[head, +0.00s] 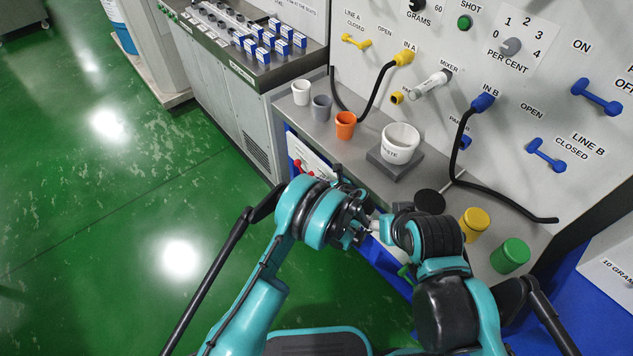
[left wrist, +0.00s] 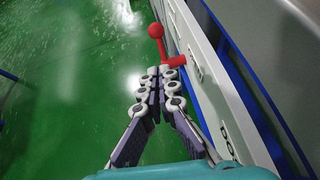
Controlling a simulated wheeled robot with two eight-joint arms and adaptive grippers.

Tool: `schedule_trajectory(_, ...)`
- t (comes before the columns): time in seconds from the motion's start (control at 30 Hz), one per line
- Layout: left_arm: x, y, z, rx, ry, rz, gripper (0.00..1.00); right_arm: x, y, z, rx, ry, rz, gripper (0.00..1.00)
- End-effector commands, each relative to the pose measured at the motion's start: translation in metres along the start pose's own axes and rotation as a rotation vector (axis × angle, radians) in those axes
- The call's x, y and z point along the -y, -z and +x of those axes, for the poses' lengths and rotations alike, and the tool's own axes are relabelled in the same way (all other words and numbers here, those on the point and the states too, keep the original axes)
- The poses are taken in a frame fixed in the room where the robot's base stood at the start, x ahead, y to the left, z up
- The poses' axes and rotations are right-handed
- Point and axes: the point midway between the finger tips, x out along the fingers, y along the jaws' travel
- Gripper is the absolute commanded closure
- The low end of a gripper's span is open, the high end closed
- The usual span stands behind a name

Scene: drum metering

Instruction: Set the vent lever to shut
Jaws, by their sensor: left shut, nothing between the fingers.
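The red vent lever (head: 303,168) is on the white front panel below the bench, partly hidden by my left arm in the head view. In the left wrist view the lever (left wrist: 158,45) shows a round red knob on a short arm, with a red hub at the panel side. My left gripper (left wrist: 160,72) is shut and empty, its tips close to the lever's lower end; I cannot tell whether they touch. In the head view its fingers are mostly hidden. My right gripper (head: 375,225) is beside my left wrist, its fingers too obscured to read.
The bench holds white, grey and orange cups, a white tub (head: 400,142) on a grey block (head: 394,170), and yellow (head: 474,224) and green (head: 510,255) jars. Black hoses hang from the upright panel. The green floor (head: 110,210) on the left is clear.

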Motion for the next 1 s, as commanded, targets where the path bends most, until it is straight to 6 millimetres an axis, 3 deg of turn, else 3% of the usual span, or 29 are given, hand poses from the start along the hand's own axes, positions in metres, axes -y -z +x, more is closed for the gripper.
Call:
schedule_trajectory(0.2,-0.002,0.003,0.052,-0.001,-0.004,-0.004,1.00,0.000,-0.012,0.017,0.000,0.000,0.000,0.44)
schedule_trajectory(0.4,-0.001,-0.005,0.086,-0.002,-0.003,-0.004,1.00,0.000,-0.020,0.028,0.000,0.000,0.000,0.44)
schedule_trajectory(0.6,-0.001,-0.016,0.102,-0.002,-0.003,-0.004,1.00,0.000,-0.024,0.033,0.000,0.000,0.000,0.44)
schedule_trajectory(1.0,-0.001,-0.020,0.104,-0.002,-0.002,-0.003,1.00,0.000,-0.024,0.033,0.000,0.000,0.000,0.44)
